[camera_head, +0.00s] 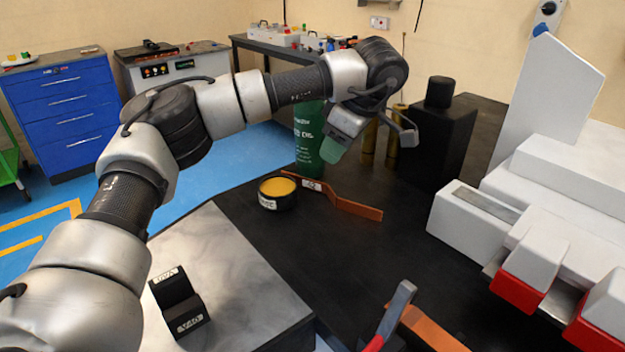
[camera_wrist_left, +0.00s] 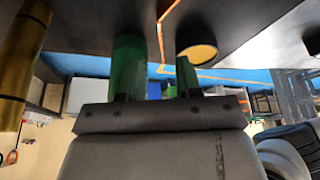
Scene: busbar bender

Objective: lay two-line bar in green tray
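My left gripper (camera_head: 338,150) hangs over the black table, beside a green cylinder (camera_head: 308,140). In the left wrist view the fingers (camera_wrist_left: 155,85) stand apart, with nothing held between them. A copper-orange bar (camera_head: 352,206) with a small white label lies on the table, below and to the right of the gripper. It also shows as a thin orange strip in the wrist view (camera_wrist_left: 161,30). Its line marks are too small to read. A second copper-orange piece (camera_head: 432,328) is partly cut off at the bottom edge. No green tray can be made out. My right gripper is not in view.
A yellow-topped black tin (camera_head: 277,193) sits beside the bar. Brass cylinders (camera_head: 393,138) and a black block (camera_head: 440,140) stand behind. A white machine (camera_head: 560,200) with red parts fills the right. A black labelled holder (camera_head: 180,302) sits on the grey plate (camera_head: 235,280).

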